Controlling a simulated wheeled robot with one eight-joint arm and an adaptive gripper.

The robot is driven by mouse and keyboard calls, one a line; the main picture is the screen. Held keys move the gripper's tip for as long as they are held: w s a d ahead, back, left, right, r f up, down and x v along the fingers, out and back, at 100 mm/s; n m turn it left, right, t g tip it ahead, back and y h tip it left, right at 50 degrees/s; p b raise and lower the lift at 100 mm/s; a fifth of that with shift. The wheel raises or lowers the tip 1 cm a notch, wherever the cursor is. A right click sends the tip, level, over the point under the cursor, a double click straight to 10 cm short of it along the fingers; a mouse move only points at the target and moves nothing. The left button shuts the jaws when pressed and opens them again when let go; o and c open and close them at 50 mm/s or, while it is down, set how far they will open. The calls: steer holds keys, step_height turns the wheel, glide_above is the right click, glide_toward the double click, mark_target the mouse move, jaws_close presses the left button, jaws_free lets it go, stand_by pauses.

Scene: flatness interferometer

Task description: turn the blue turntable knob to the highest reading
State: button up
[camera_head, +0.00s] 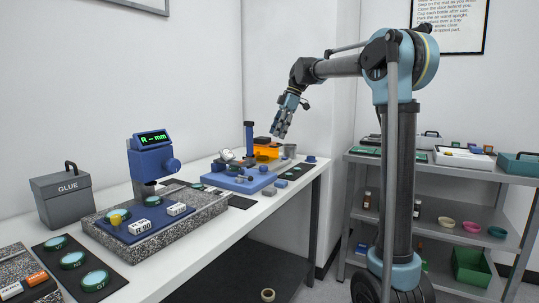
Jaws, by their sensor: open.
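A blue gauge (152,158) stands on a speckled stone slab on the white bench. Its green display reads "R -- mm", with no number. A small blue knob-like piece (310,159) is near the bench's far right end. I cannot tell which blue part is the turntable knob. My gripper (280,133) is open and empty, pointing down in the air near the bench's far end, apart from everything.
An orange block (266,152) and a dark blue post (249,138) stand at the bench's far end. Round green-lidded pieces lie on a dark mat (48,250) at front left. A grey shelf cart (440,203) is at right.

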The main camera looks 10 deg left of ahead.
mark_target(263, 170)
steer(key=shift+m+t, duration=0.3)
steer(key=shift+m, duration=0.5)
steer(key=x, duration=1)
steer(key=s+x, duration=0.1)
steer(key=x, duration=0.4)
steer(key=shift+r, duration=0.1)
steer(key=shift+c, duration=0.3)
steer(key=c, duration=1)
